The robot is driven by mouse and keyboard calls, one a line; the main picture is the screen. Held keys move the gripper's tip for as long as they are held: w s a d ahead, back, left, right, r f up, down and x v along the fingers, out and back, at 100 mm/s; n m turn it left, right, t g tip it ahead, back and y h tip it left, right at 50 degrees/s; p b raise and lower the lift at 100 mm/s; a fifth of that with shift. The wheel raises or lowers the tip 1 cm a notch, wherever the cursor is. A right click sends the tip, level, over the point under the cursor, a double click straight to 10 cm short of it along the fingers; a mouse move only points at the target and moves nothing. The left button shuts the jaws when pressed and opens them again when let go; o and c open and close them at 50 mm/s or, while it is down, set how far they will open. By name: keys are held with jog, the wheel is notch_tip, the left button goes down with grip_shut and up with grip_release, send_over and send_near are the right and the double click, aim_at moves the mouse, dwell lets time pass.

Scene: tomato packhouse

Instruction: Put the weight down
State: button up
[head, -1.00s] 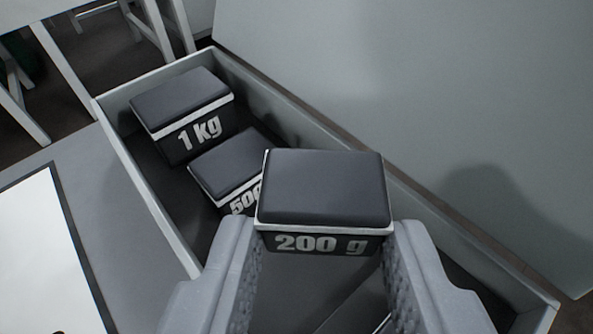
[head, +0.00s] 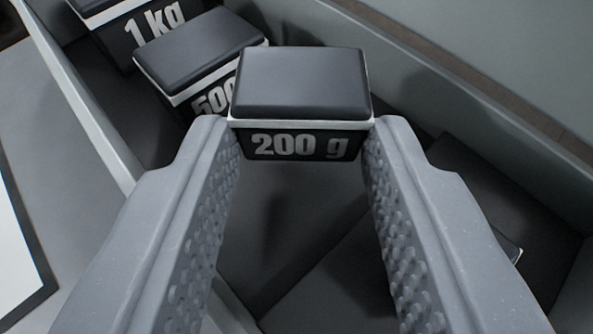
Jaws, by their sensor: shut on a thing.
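The black 200 g weight (head: 303,84), with a white band and its label facing me, is between the fingertips of my gripper (head: 303,135). My gripper is shut on its two sides. The weight is over or inside the grey-walled tray (head: 82,115). Whether its underside touches the tray floor is hidden. The 500 g weight (head: 200,48) stands just behind and to the left, partly covered by the 200 g weight. The 1 kg weight (head: 150,28) is farther back left, cut off by the top edge of the picture.
The tray's right wall (head: 440,80) runs diagonally close to the right of the gripper. A dark flat-topped block (head: 490,190) lies at the lower right inside the tray. Bare dark floor shows between the fingers. A white panel with a dark border (head: 15,245) lies outside at left.

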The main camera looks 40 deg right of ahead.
jog(key=shift+f, duration=0.25)
jog(key=o, duration=1.2)
jog(key=shift+s, duration=0.1)
jog(key=shift+f, duration=0.1)
jog(key=shift+r, duration=0.3)
jog(key=b+v, duration=0.8)
jog(key=v, duration=0.4)
jog(key=shift+r, duration=0.25)
